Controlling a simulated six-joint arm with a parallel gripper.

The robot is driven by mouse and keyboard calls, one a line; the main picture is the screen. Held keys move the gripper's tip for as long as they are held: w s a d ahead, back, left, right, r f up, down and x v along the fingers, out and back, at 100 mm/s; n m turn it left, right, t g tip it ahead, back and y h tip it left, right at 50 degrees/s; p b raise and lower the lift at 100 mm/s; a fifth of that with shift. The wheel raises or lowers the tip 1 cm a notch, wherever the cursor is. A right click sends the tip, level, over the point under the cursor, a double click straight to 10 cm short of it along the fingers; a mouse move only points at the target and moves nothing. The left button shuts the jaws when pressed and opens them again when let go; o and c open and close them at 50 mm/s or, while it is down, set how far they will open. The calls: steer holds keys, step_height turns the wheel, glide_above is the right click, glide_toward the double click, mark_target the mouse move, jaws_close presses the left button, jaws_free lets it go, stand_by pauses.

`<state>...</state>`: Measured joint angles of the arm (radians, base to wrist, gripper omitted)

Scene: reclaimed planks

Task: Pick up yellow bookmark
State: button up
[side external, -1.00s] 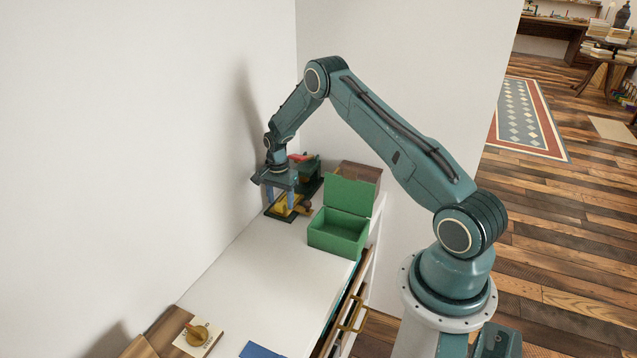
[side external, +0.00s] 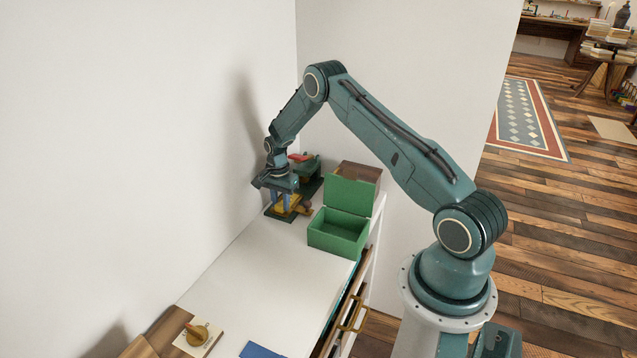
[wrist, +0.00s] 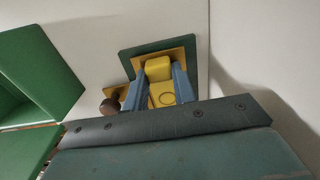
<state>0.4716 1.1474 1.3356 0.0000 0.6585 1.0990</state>
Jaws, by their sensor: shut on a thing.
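A yellow piece (wrist: 158,70), with a flatter yellow part marked by a ring closer to the wrist, lies between the two blue fingers of my gripper (wrist: 160,80). I take it for the yellow bookmark, though its shape is partly hidden. The fingers are shut on it. It is over a dark green flat base (wrist: 192,52) and I cannot tell whether they touch. In the side external view my gripper (side external: 290,205) is low at the far end of the white top, and the yellow piece (side external: 281,212) is mostly hidden by the fingers.
An open green box (side external: 337,240) stands just right of my gripper. Behind are a dark green item with red on top (side external: 301,157) and a brown box (side external: 360,172). A brown round knob (wrist: 110,104) is close to the left finger. The white top's middle is clear.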

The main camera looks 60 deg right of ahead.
steer(key=shift+r, duration=0.1)
steer(key=shift+s+a+r, duration=0.15)
steer(key=shift+r, duration=0.2)
step_height(320, 180, up, 6)
steer(key=shift+r, duration=0.25)
steer(key=s+a, duration=1.4)
steer(key=shift+f, duration=0.2)
steer(key=shift+w+d, duration=0.1)
stand_by(0.4)
